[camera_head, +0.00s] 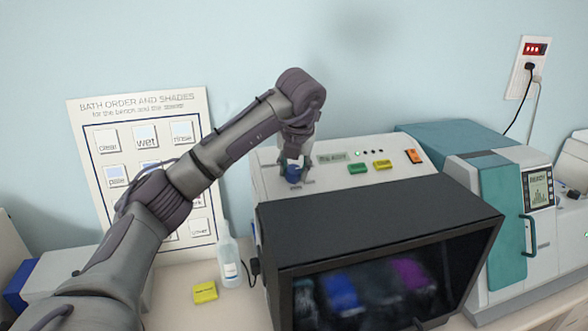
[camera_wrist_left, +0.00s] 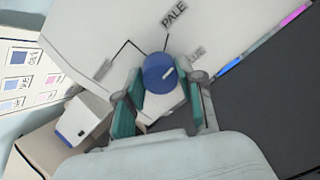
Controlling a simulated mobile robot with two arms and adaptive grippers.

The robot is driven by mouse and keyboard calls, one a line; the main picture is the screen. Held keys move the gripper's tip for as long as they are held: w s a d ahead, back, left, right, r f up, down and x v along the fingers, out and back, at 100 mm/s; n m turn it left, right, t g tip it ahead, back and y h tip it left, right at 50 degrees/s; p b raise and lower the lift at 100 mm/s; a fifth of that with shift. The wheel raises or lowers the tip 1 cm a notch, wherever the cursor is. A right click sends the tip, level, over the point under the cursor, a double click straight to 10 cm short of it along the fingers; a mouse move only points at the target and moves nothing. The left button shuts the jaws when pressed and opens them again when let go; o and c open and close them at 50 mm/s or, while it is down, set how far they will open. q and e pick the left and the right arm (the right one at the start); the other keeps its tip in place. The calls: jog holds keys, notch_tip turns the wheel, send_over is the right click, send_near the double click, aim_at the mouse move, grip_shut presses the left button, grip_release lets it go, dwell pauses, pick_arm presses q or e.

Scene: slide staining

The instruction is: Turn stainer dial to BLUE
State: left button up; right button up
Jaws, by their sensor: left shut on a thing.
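The stainer (camera_head: 337,152) is a pale machine with a sloping panel at the back of the bench. Its round blue dial (camera_head: 293,171) sits at the panel's left side and also shows in the left wrist view (camera_wrist_left: 158,75). My left gripper (camera_head: 295,182) is shut on the dial, with teal finger pads (camera_wrist_left: 160,100) on either side.
Green (camera_head: 358,168), yellow (camera_head: 382,165) and orange (camera_head: 414,156) buttons lie to the dial's right. A bottle (camera_head: 229,258) and yellow note (camera_head: 204,292) are at left. A teal-and-white machine (camera_head: 500,190) stands right.

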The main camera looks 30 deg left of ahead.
pick_arm(q)
jog(key=m, duration=0.6)
jog(key=shift+m, duration=0.3)
dwell(0.5)
jog(key=o, duration=1.1)
jog(key=shift+w, duration=0.1)
jog(key=shift+o, duration=0.2)
jog(key=shift+r, duration=0.1)
jog(key=v, duration=1.1)
jog(key=shift+r, duration=0.4)
jog(key=shift+d+f, duration=0.1)
